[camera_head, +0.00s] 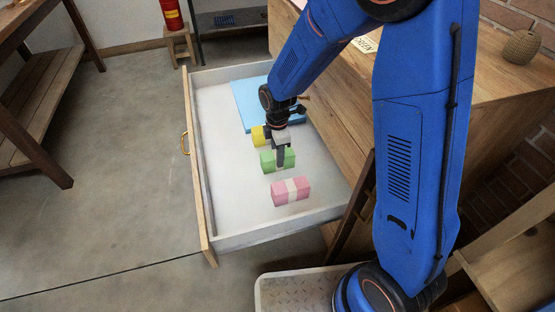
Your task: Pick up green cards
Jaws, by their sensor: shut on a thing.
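The green cards (268,161) are a small green block with a pale band, in the open drawer (210,205). My gripper (281,160) points down over them, with its fingers at the block's middle, shut on it. The fingers hide part of the green block. I cannot tell whether the block still touches the drawer floor. A yellow block (257,136) lies just behind, partly hidden by my gripper. A pink block with a pale band (291,191) lies in front, apart from the green one.
A flat light-blue item (246,104) lies at the drawer's back. The wooden cabinet (345,125) rises along the drawer's right side, with a card sign and a round woven object (522,47) on top. The drawer's left and front floor is bare. A wooden bench (35,100) stands far left.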

